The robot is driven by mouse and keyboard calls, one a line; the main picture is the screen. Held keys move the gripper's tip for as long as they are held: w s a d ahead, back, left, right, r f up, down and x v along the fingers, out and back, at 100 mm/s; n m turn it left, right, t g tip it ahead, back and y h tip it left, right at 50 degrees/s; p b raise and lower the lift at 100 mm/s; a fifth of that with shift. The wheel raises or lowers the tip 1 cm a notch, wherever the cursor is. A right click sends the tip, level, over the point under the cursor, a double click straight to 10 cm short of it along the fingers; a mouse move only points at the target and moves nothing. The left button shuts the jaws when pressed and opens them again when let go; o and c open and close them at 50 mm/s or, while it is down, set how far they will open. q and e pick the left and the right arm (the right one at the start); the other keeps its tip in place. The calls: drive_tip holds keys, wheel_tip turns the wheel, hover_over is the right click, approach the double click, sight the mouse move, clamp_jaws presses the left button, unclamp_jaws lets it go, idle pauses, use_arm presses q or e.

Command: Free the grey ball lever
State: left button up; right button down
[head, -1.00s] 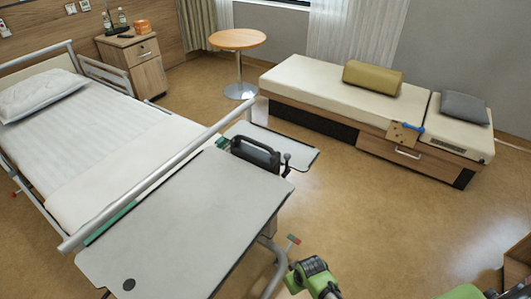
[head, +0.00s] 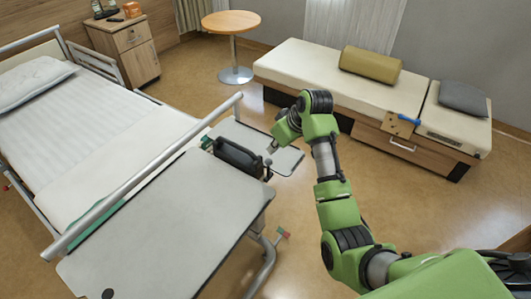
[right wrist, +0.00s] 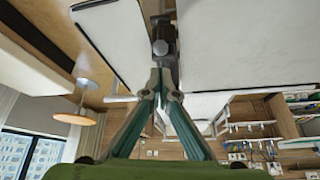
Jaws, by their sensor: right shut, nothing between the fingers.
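A dark handle-shaped unit (head: 238,157) sits at the far end of the grey bed table, and a small lever with a ball end (head: 268,166) stands at its right side. My right gripper (head: 273,147) is just above and beyond the lever, pointing down towards it. In the right wrist view my right fingers (right wrist: 160,72) are shut with nothing between them. A dark grey rounded part (right wrist: 160,46), seemingly the lever, shows right beyond the fingertips; I cannot tell whether they touch. My left gripper is not in view.
The bed table (head: 165,225) stands beside the bed (head: 95,150) and its rail. A smaller grey leaf (head: 287,160) lies beyond the lever. A couch (head: 300,62) with a bolster (head: 370,64) stands at the back right. The floor between is clear.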

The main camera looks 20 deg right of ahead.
sight(269, 169)
wheel_tip(269, 169, up, 3)
drive_tip(key=w, duration=0.3)
drive_tip(key=shift+n, duration=0.3)
drive_tip(key=x, duration=0.3)
drive_tip(key=p+x, duration=0.1)
drive_tip(key=x, duration=0.1)
drive_tip(key=a+x, duration=0.1)
drive_tip(key=x, duration=0.2)
drive_tip(key=shift+a+f+p, duration=0.15)
drive_tip(key=shift+a+p, duration=0.05)
drive_tip(key=shift+p, duration=0.1)
drive_tip(key=shift+f+p, duration=0.25)
drive_tip(key=shift+p, duration=0.05)
drive_tip(key=shift+s+d+f+p, duration=0.2)
drive_tip(key=shift+s+d+p, duration=0.3)
drive_tip(key=shift+s, duration=0.35)
drive_tip(key=shift+s+d+f+p, duration=0.15)
drive_tip(key=shift+s+d+p, duration=0.25)
drive_tip(key=shift+s, duration=0.45)
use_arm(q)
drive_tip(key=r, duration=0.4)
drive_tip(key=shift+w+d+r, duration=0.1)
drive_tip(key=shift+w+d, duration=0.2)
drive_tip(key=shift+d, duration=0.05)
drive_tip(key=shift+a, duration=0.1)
use_arm(e)
drive_tip(key=shift+w+a+f, duration=0.1)
